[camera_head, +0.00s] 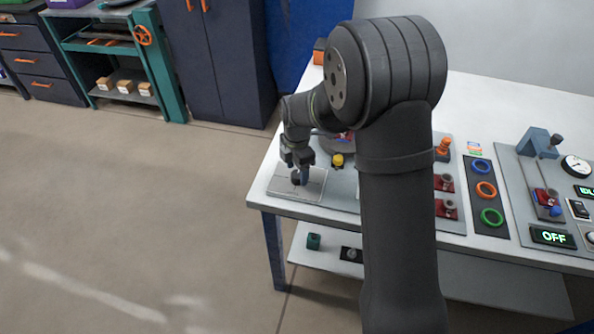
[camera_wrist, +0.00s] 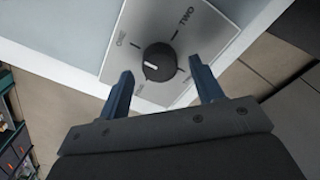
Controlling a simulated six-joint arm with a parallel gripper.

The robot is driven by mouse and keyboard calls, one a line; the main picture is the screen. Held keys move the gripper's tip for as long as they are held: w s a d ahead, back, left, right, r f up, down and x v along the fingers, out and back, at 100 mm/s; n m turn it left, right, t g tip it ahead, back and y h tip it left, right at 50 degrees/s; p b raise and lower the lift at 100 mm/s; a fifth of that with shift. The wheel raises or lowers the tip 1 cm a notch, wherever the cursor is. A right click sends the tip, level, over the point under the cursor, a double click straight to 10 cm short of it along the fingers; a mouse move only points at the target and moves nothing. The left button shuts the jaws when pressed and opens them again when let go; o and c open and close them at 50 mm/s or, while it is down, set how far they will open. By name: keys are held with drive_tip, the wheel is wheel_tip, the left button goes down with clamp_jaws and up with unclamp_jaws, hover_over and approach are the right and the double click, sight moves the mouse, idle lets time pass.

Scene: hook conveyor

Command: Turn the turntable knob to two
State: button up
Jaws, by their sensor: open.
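The turntable knob (camera_wrist: 160,62) is round and black with a white pointer mark. It sits on a silver plate (camera_wrist: 210,30) with labels around it; ONE is at its upper left and TWO at its upper right, and two lower labels are too small or covered to read. The white mark points left, not at TWO. My gripper (camera_wrist: 163,72) is open, its blue-grey fingers to the left and right of the knob, apart from it. In the head view the plate (camera_head: 284,188) lies at the bench's left corner, under my gripper (camera_head: 301,172).
A yellow button (camera_head: 337,160) is right of the plate. Red fixtures (camera_head: 446,208), a dark strip of coloured rings (camera_head: 486,190) and a panel with an OFF display (camera_head: 552,237) lie further right. The bench edge is close to the plate.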

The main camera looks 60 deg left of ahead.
drive_tip(key=shift+f, duration=0.45)
drive_tip(key=shift+c, duration=0.2)
drive_tip(key=c, duration=0.9)
